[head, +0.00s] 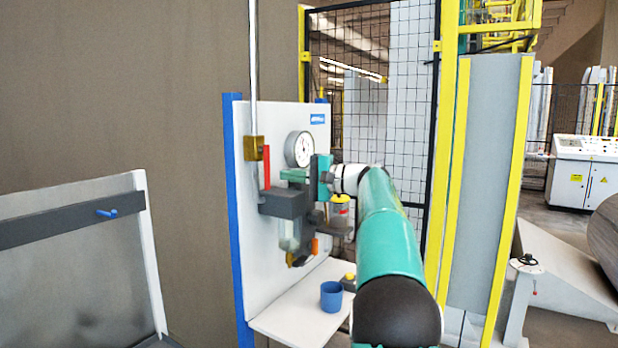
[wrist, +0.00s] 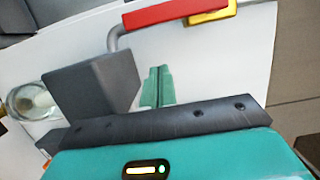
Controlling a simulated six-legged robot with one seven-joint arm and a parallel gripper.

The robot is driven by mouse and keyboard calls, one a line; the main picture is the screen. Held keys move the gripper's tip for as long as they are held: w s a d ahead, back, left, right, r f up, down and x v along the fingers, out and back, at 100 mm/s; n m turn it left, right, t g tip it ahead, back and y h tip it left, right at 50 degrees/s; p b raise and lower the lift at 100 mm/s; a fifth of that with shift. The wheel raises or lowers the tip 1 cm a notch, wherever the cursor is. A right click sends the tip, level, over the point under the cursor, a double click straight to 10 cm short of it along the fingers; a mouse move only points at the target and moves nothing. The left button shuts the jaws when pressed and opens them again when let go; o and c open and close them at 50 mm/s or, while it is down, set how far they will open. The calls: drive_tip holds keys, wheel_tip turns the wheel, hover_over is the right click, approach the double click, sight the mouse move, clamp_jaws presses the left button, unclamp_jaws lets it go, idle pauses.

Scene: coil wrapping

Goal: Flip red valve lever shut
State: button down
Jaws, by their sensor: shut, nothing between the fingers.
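The red valve lever (head: 267,166) is on the brass valve (head: 254,148) on the vertical pipe at the panel's left side. It points down, roughly along the pipe. In the wrist view the red lever (wrist: 175,12) runs left from the brass valve (wrist: 211,12) at the top edge. My gripper (head: 293,176) is in front of the panel, to the right of the lever in the head view. Its teal fingers (wrist: 158,86) are together with nothing between them. They appear apart from the lever.
A dark grey block (head: 285,203) sits just below the lever; it also shows left of my fingers in the wrist view (wrist: 95,85). A round gauge (head: 299,149) is close behind my gripper. A clear bowl hangs below the block. A blue cup (head: 331,296) stands on the white shelf (head: 290,322).

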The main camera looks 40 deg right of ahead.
sight(265, 167)
drive_tip(key=shift+s+a+r, duration=0.1)
drive_tip(key=shift+s+a, duration=0.25)
drive_tip(key=shift+a, duration=0.2)
drive_tip(key=shift+s+a+r, duration=0.1)
drive_tip(key=shift+s+a, duration=0.2)
drive_tip(key=shift+a, duration=0.2)
drive_tip(key=shift+a+f, duration=0.2)
drive_tip(key=shift+a, duration=0.35)
drive_tip(key=shift+s+a+r, duration=0.1)
drive_tip(key=shift+s+a, duration=0.05)
drive_tip(key=shift+s, duration=0.05)
drive_tip(key=shift+w, duration=0.15)
